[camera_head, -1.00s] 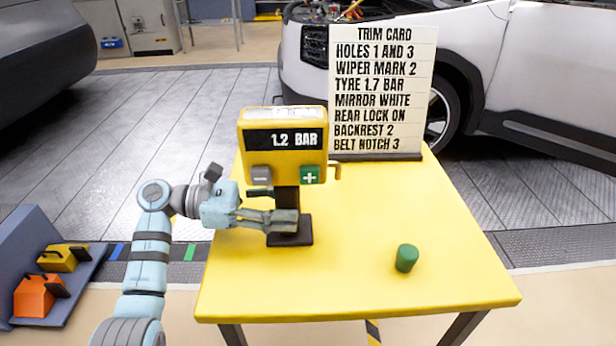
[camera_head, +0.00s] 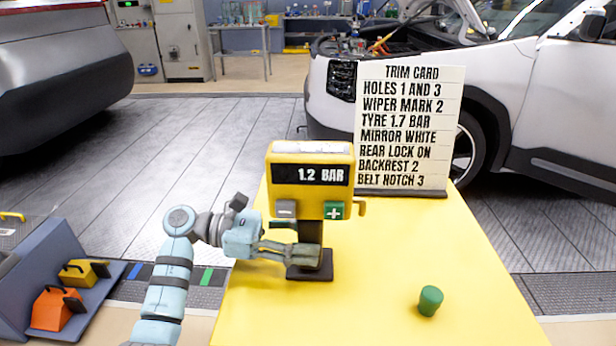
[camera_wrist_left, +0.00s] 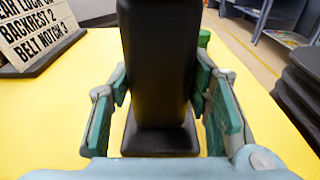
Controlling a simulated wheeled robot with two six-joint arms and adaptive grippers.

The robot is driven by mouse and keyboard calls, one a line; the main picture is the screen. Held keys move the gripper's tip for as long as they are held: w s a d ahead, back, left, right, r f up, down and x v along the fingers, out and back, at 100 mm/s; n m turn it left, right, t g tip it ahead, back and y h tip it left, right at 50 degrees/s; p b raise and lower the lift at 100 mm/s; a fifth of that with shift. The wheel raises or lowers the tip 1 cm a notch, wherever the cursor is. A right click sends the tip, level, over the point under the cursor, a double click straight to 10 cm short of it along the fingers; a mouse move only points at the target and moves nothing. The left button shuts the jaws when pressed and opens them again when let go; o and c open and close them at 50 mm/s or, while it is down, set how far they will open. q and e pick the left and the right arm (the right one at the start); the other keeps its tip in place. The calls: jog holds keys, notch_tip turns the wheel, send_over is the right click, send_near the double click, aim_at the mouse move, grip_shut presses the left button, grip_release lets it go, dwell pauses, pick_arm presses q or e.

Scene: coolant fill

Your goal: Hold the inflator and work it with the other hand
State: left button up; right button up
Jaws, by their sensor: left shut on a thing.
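The yellow inflator (camera_head: 310,193) stands upright on a black post and foot on the yellow table. Its display (camera_head: 311,174) reads 1.2 BAR. Below the display are a grey minus button (camera_head: 286,209) and a green plus button (camera_head: 334,210). My left gripper (camera_head: 312,256) is shut on the inflator's black post, low down near the foot. In the left wrist view the dark post (camera_wrist_left: 158,65) stands between the two teal fingers. My right gripper does not show in either view.
A trim card (camera_head: 408,130) stands behind the inflator and lists TYRE 1.7 BAR. A green cylindrical cap (camera_head: 430,301) stands at the table's front right.

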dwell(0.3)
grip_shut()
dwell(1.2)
